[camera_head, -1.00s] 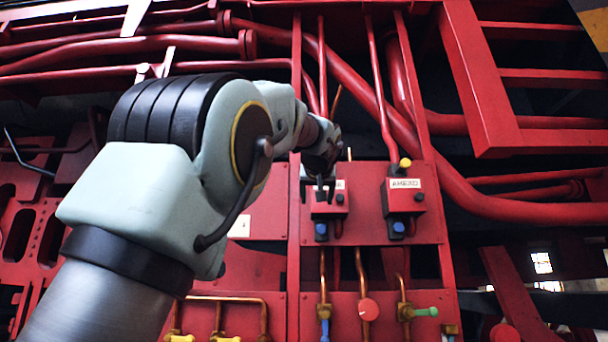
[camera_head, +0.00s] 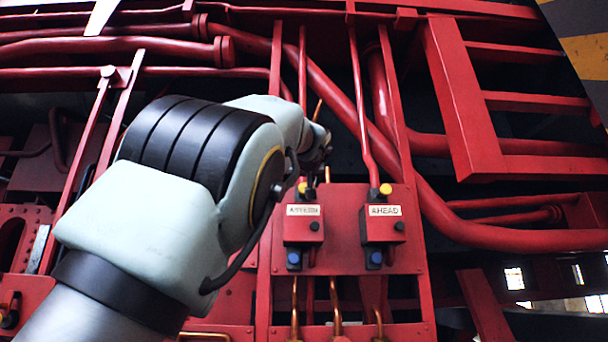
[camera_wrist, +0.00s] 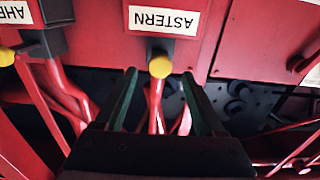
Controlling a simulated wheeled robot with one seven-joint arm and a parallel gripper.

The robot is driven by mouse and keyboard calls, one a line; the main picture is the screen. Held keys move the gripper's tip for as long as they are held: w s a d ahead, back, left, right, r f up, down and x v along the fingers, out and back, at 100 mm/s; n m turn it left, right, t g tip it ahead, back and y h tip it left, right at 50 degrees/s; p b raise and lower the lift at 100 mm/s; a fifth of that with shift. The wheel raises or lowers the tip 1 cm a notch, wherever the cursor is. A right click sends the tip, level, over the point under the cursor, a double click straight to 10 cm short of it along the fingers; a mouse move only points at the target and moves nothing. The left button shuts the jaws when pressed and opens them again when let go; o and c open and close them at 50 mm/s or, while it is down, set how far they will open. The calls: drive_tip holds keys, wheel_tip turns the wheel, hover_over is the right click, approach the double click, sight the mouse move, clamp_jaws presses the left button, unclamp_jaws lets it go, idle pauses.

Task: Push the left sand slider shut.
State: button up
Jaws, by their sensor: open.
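The left sand box (camera_head: 303,230), labelled ASTERN, is red, with a yellow knob (camera_head: 302,187) on top and a blue knob (camera_head: 294,258) below. My gripper (camera_head: 319,150) is dark and sits just above this box, partly hidden by my arm. In the wrist view, upside down, the ASTERN label (camera_wrist: 164,21) is at the top. The yellow knob (camera_wrist: 160,67) shows between the fingertips of my open, empty gripper (camera_wrist: 160,77). I cannot tell whether the fingers touch it. How far the slider is out is not clear.
The right box (camera_head: 382,229), labelled AHEAD, with its own yellow knob (camera_head: 385,189), stands close beside it on the red panel. Red pipes (camera_head: 357,100) run above and behind the boxes. A red ladder-like frame (camera_head: 462,100) is at the upper right.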

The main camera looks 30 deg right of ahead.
drive_tip(key=shift+p+x, duration=0.5)
drive_tip(key=shift+x, duration=0.55)
drive_tip(key=shift+c, duration=0.2)
clamp_jaws()
idle(0.6)
